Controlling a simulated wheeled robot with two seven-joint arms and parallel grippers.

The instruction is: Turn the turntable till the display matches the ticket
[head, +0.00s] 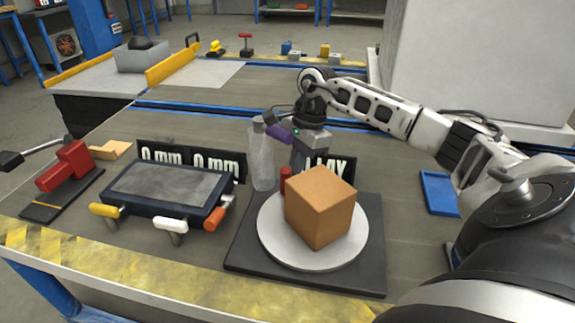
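The turntable (275,237) is a white round disc on a black square base (247,262), front centre. A brown cube-shaped box (320,207) stands on the disc, one edge facing me. Behind the box, a black sign with white letters (342,167) is partly covered, so its text cannot be fully read. Another black sign (190,158) reads "0 mm 0 mm". I cannot make out a ticket. My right gripper (298,165) points down behind the turntable, beside a clear bottle (261,160); its fingertips are not clear. My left gripper is not in view.
A small red cylinder (286,180) stands close behind the box. Left of the turntable is a dark panel with coloured handles (165,187). A red block device (65,167) sits far left, a blue tray (438,192) at right. The table's front edge has yellow markings.

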